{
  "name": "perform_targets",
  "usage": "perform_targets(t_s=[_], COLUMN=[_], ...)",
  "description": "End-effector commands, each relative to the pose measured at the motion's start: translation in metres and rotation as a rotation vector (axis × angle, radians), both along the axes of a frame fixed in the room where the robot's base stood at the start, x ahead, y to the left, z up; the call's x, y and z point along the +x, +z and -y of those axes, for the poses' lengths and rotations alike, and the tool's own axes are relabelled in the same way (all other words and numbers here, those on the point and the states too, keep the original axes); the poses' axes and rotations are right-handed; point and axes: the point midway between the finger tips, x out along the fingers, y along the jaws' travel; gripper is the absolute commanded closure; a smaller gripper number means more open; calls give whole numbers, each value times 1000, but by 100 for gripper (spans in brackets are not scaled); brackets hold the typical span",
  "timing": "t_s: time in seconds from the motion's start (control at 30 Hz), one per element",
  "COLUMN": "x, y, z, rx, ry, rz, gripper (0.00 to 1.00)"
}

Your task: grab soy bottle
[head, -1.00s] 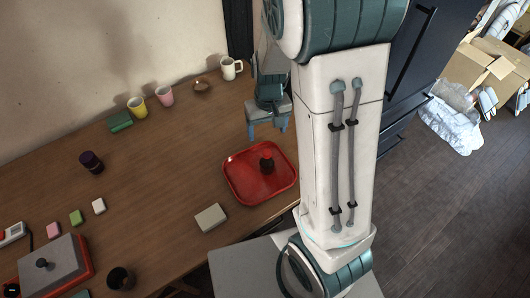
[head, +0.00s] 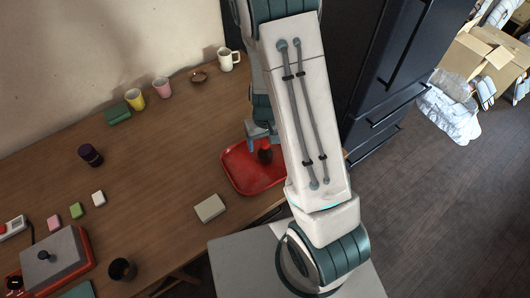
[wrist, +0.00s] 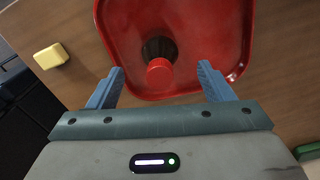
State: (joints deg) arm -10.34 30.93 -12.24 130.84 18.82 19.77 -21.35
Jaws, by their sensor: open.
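The soy bottle (head: 265,152) is small and dark with a red cap. It stands in a red tray (head: 237,178), and my arm hides part of the tray's right side in the head view. In the wrist view the bottle's red cap (wrist: 160,74) points toward me, with the dark body behind it and the tray (wrist: 120,32) around it. My gripper (head: 260,138) is beside the bottle at the tray's far edge. In the wrist view its two fingers are apart, one on each side of the cap, with a gap on both sides.
A beige block (head: 210,208) lies left of the tray. A white mug (head: 228,60), a brown bowl (head: 199,77), pink and yellow cups and a green block stand along the wall. A dark jar (head: 90,155) is further left. A dark fridge is at the right.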

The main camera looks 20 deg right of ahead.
Motion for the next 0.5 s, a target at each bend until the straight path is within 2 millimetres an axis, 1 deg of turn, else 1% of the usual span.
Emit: perform_targets(t_s=[0.1, 0.23, 0.37, 0.5], x=[-3, -3, -2, -2], y=[-15, -31, -38, -40], z=[0, 0, 0, 0], rx=[0, 0, 0, 0], ry=[-1, 0, -1, 1], rz=[-5, -4, -1, 0], gripper=[26, 26, 26, 26])
